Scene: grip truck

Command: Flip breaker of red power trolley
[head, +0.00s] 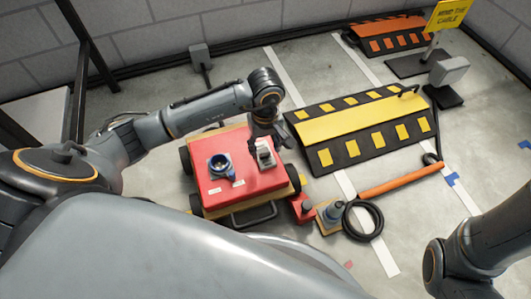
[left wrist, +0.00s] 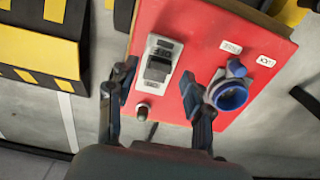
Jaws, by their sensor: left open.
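The red power trolley (head: 230,181) stands on the floor at the middle of the head view. Its grey breaker (head: 265,155) sits on the red top, and its dark toggle shows in the left wrist view (left wrist: 157,68). A blue socket (head: 221,165) is beside the breaker, also in the left wrist view (left wrist: 229,95). My left gripper (head: 264,135) is over the breaker; in the left wrist view its open fingers (left wrist: 155,80) lie either side of the breaker. I cannot tell whether they touch it. The right gripper is out of view.
A yellow and black cable ramp (head: 355,128) lies right of the trolley. An orange cable sleeve (head: 400,180) and a black cable coil (head: 362,221) are in front of it. A yellow sign (head: 449,14) stands at the back right. Bare floor lies behind the trolley.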

